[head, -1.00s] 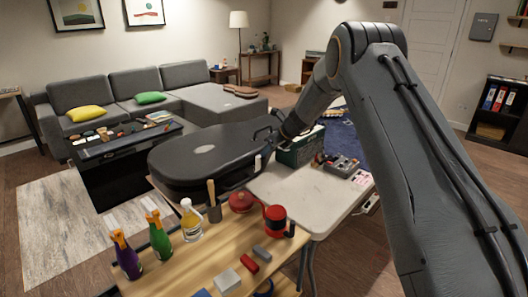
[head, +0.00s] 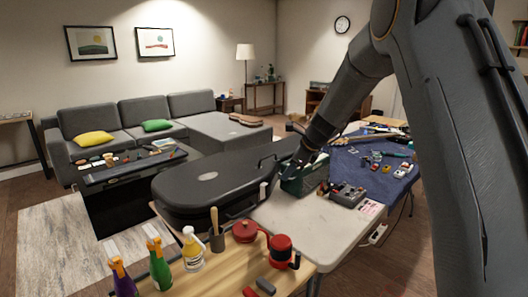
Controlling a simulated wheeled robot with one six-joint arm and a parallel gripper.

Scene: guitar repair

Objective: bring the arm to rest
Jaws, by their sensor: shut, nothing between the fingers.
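My arm comes down from the upper right of the head view. My gripper (head: 292,168) is at its lower end, small and dark, shut and empty. It is over the near left part of a green box (head: 306,178) on the white table (head: 290,217), beside the right end of a black guitar case (head: 205,190). I cannot tell whether the gripper touches the box or the case. My arm hides part of the box and the room behind it.
A wooden bench (head: 215,277) in front holds bottles (head: 160,264), a red pot (head: 245,231) and a red canister (head: 281,249). A blue mat (head: 345,160) with small parts lies right of the box. A grey sofa (head: 175,140) stands behind.

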